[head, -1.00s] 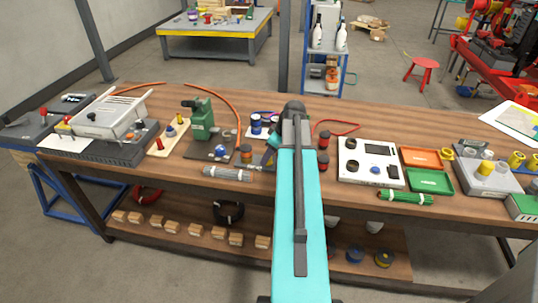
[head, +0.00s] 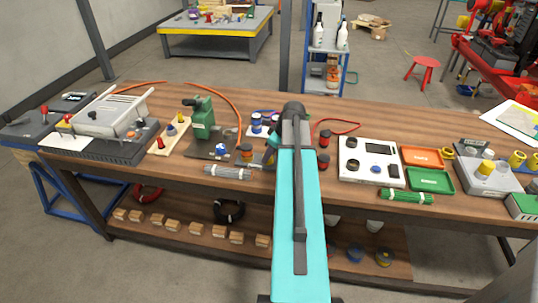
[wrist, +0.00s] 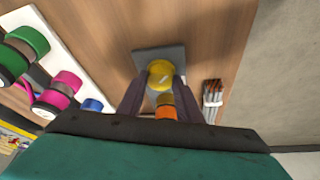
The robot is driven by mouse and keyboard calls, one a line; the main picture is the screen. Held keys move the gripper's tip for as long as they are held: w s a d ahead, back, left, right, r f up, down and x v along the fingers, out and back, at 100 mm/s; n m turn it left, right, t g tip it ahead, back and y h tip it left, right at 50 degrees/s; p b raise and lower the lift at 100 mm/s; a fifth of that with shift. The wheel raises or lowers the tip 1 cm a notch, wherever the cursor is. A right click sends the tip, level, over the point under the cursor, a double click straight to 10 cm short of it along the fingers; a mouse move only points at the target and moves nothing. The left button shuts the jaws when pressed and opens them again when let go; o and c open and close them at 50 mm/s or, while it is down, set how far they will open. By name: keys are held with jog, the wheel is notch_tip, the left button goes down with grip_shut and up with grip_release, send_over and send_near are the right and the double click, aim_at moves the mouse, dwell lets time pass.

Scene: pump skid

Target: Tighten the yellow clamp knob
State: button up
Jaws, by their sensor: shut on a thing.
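The yellow clamp knob (wrist: 160,72) shows in the wrist view as a round yellow top over a square grey plate (wrist: 174,54) on the wooden bench. My gripper (wrist: 161,86) reaches over it from above, with one dark finger on each side of the knob, shut on it. In the head view my turquoise arm reaches over the bench and hides the knob. My gripper (head: 271,150) is only partly visible there, beside the arm's end.
An orange-and-yellow piece (wrist: 165,108) stands close to the knob, between my fingers' bases in the wrist view. A bundle of grey rods (head: 228,173) lies near the bench's front edge. Green and magenta round pieces (wrist: 66,85) stand on a white board to the left in the wrist view.

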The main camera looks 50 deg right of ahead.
jog(key=shift+a, duration=0.15)
jog(key=m+h+b, duration=0.1)
jog(key=m+h, duration=0.1)
jog(key=m, duration=0.2)
jog(key=shift+a+m, duration=0.15)
jog(key=shift+m, duration=0.25)
jog(key=m, duration=0.2)
jog(key=m+h, duration=0.1)
jog(key=m, duration=0.1)
jog(key=shift+g+h, duration=0.3)
jog(key=shift+g, duration=0.1)
jog(key=m+g+h, duration=0.1)
jog(key=m, duration=0.3)
jog(key=shift+w+a, duration=0.1)
jog(key=shift+w, duration=0.1)
jog(key=shift+w+m+g+h+b, duration=0.1)
jog(key=shift+m+g+h+b, duration=0.3)
jog(key=shift+m, duration=0.8)
jog(key=shift+m+g+b, duration=0.15)
jog(key=shift+m+g, duration=0.45)
jog(key=shift+m, duration=0.6)
jog(key=o, duration=1)
jog(key=shift+o, duration=0.2)
